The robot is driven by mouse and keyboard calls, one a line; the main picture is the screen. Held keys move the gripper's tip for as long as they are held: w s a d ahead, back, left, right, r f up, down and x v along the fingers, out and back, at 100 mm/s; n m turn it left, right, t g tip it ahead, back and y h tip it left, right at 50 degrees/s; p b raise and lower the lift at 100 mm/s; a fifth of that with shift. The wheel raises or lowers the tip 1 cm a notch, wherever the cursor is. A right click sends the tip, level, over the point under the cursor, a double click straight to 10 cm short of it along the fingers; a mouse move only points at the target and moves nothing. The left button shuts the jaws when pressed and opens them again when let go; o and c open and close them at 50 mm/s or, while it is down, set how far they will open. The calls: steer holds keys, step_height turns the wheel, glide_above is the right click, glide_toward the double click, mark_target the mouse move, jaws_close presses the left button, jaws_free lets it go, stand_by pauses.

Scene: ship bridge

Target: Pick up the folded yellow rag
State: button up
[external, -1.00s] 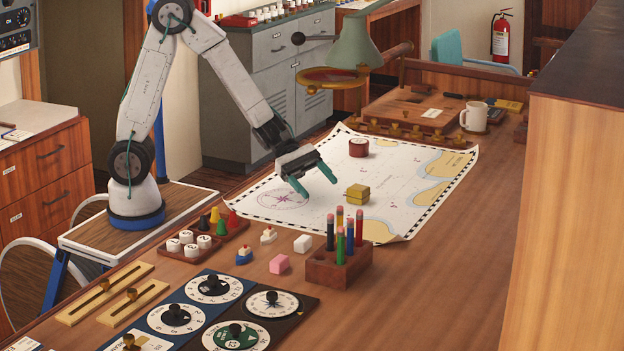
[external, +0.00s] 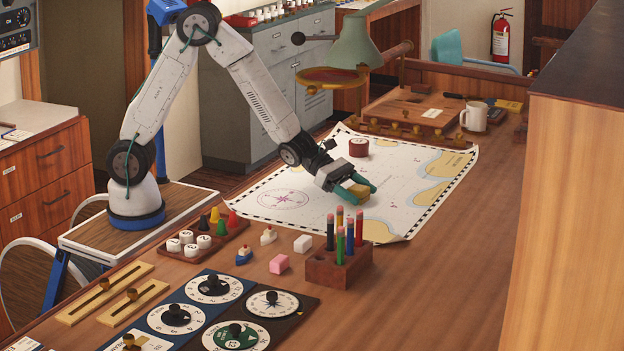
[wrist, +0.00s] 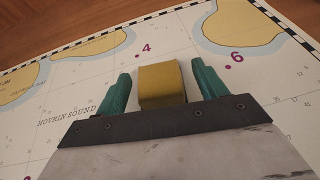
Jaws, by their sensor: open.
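The folded yellow rag (external: 357,192) lies on the sea chart, a small block-like bundle. In the wrist view the rag (wrist: 161,84) sits between the two green fingers, with a gap on each side. My gripper (external: 361,189) is open around the rag, low over the chart; it also shows in the wrist view (wrist: 163,86). In the external view the fingers hide part of the rag.
The chart (external: 410,175) lies flat on the wooden desk. A wooden block with several pencils (external: 338,268) stands in front. A lamp (external: 352,45) overhangs the chart's far side. The desk's right side is clear.

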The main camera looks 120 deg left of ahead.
steer(key=c, duration=1.1)
steer(key=shift+o, duration=0.2)
steer(key=shift+r, duration=0.15)
